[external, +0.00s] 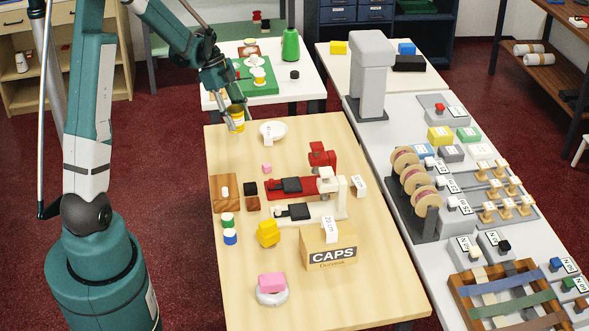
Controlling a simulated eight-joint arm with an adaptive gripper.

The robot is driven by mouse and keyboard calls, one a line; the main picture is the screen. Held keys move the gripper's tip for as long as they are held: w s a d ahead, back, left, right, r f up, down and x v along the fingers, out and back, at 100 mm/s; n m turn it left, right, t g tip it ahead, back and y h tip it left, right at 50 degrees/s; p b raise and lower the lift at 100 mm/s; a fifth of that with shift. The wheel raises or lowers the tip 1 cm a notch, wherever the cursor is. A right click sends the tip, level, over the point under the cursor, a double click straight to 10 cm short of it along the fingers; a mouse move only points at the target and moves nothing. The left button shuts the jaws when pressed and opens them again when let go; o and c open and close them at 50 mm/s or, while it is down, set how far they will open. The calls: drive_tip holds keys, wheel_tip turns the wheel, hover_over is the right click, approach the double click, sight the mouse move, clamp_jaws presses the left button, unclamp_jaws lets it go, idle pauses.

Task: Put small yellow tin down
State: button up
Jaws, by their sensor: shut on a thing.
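My gripper (230,106) is shut on the small yellow tin (238,125), near the far left corner of the wooden table (375,275). The tin has a pale band on it. The gripper covers part of the tin, and I cannot tell whether its base touches the table. A white dish (273,128) with a small label card is just to the right of the tin.
A white table (308,91) with a green tray (262,86) stands behind.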

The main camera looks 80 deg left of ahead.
drive_tip(key=shift+f+b, duration=0.45)
drive_tip(key=shift+f, duration=2.7)
drive_tip(key=shift+f+b, duration=0.3)
drive_tip(key=shift+f, duration=1.55)
drive_tip(key=shift+f, duration=0.2)
drive_tip(key=o, duration=1)
drive_tip(key=shift+r, duration=0.15)
drive_tip(key=p+v, duration=0.1)
drive_tip(key=v, duration=1.1)
drive_tip(key=shift+p, duration=0.3)
